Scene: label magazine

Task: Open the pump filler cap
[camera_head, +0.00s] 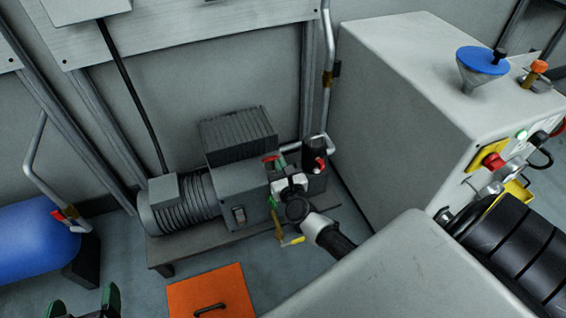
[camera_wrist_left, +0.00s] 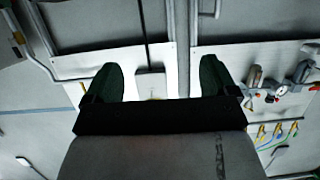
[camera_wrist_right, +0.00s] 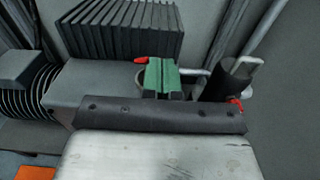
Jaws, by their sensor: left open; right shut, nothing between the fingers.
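The grey pump (camera_head: 240,180) with its ribbed motor (camera_head: 185,197) stands on a low bench in the head view. My right gripper (camera_head: 283,164) is over the pump's right end, its green fingers shut together and empty. In the right wrist view the fingers (camera_wrist_right: 160,78) stand in front of a small red part (camera_wrist_right: 141,60) and a round rim that they partly cover. I cannot tell whether this is the filler cap. My left gripper (camera_head: 83,303) is open and empty at the bottom left; its spread fingers (camera_wrist_left: 158,82) face a wall in its wrist view.
A dark cylinder (camera_head: 313,153) with a red part stands right of the fingers, near a bent pipe. A yellow handle (camera_head: 292,241) hangs below. An orange plate (camera_head: 212,292) lies on the floor. A large grey cabinet (camera_head: 410,90) carries a blue-topped funnel (camera_head: 483,61).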

